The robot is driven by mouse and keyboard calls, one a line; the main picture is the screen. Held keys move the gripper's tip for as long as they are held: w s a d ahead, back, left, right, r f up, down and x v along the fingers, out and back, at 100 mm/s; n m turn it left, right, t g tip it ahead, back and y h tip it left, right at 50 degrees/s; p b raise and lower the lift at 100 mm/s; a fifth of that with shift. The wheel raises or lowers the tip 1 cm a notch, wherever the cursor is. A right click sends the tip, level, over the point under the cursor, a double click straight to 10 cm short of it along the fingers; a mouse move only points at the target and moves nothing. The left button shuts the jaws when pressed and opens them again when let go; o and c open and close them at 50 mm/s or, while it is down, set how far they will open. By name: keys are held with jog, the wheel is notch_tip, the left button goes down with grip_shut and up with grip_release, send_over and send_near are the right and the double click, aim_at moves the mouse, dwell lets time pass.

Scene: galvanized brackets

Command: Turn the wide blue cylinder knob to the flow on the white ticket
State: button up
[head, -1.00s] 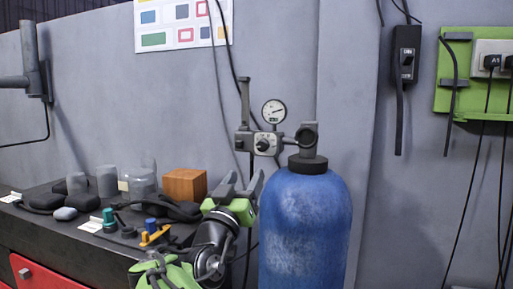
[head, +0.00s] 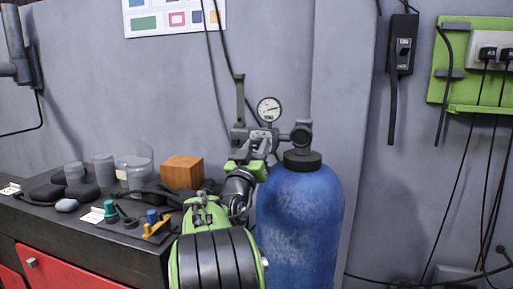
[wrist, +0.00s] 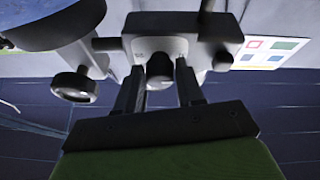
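The wide blue cylinder (head: 300,210) stands upright right of my arm in the head view. Its grey regulator (head: 239,133) is at the top left, with a round dial gauge (head: 269,110) above it. My gripper (head: 249,148) is in front of the regulator and hides its knob in the head view. In the wrist view the dark round knob (wrist: 160,68) sits between the fingertips of my open gripper (wrist: 160,80), with a gap on both sides. A white ticket (head: 92,215) lies on the bench; its writing is too small to read.
The dark bench (head: 120,250) at left holds grey containers, a wooden block (head: 182,172) and small coloured fittings. A valve (head: 301,134) is close right of the regulator. A switch box (head: 403,45) and a green panel (head: 452,60) hang on the right wall.

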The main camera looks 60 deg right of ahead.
jog(key=c, duration=0.6)
jog(key=shift+m+b, duration=0.3)
jog(key=shift+b, duration=0.2)
